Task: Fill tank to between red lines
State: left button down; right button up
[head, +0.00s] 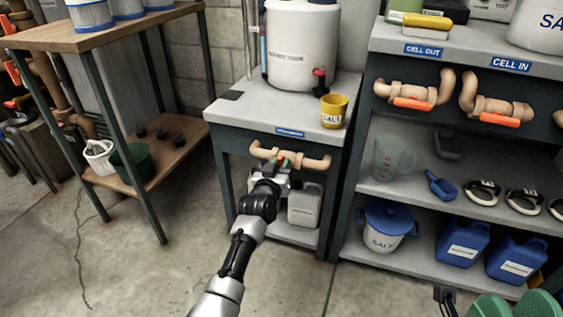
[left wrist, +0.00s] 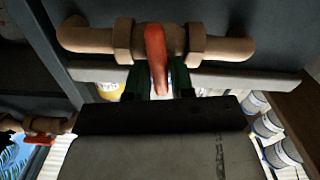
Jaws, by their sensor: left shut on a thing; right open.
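The white tank (head: 300,45) stands on a grey stand (head: 240,105), with a thin sight tube (head: 263,50) on its left. Its red lines are too small to make out. A tan pipe with a valve (head: 315,162) runs along the stand's front. My left gripper (head: 281,166) is at this valve, shut on its red handle. In the left wrist view the red handle (left wrist: 157,60) points down between the fingers (left wrist: 158,84). My right gripper (head: 446,296) is at the bottom right, open and apart from everything.
A yellow salt cup (head: 334,110) stands on the stand's front right corner. The right shelf holds two more valves with orange handles (head: 413,103), a clear jug (head: 392,158) and a lidded salt bucket (head: 385,230). A wooden shelf (head: 110,28) stands left. The floor in front is clear.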

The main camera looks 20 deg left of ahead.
pick_arm(q)
jog(key=shift+r+n, duration=0.1)
jog(key=shift+n, duration=0.3)
jog(key=c, duration=1.1)
grip_release()
